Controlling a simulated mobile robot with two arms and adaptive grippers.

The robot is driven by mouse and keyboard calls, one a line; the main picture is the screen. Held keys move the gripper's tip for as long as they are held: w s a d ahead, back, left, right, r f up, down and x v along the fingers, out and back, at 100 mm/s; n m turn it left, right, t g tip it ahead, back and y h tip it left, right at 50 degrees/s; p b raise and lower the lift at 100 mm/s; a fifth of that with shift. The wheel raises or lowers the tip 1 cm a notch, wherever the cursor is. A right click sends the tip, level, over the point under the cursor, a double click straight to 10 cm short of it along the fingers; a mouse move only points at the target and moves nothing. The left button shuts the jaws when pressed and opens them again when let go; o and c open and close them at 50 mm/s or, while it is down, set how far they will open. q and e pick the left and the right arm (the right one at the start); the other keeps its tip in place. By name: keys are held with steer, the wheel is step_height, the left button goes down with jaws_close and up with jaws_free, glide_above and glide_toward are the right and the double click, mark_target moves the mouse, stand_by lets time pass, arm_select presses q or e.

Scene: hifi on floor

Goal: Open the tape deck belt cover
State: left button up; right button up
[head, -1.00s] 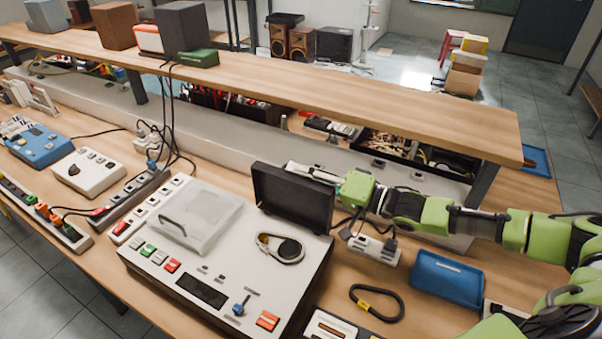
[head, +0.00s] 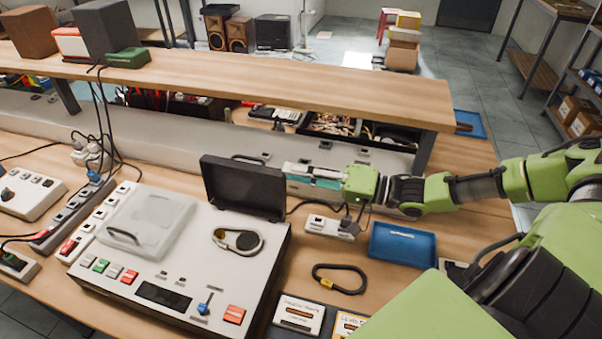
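The tape deck (head: 193,262) is a white box on the bench. Its black belt cover (head: 243,187) stands raised, roughly upright, at the deck's back right. In front of it the dark round pulley with its belt (head: 238,240) lies exposed on the deck top. A clear lid (head: 148,222) with a handle lies shut over the deck's left part. My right gripper (head: 288,174) comes in from the right, with its fingertips beside the cover's right edge. I cannot tell whether they touch the cover, or how far apart the fingers are. My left gripper is not in view.
A white power strip (head: 331,227), a blue tray (head: 402,246) and a black loop (head: 341,279) lie right of the deck. Cassettes (head: 298,315) lie at the front. A wooden shelf (head: 260,83) runs above the back of the bench. A grey power strip (head: 70,215) sits to the left.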

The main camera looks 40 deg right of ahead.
steer(key=shift+s, duration=0.15)
steer(key=shift+c, duration=0.3)
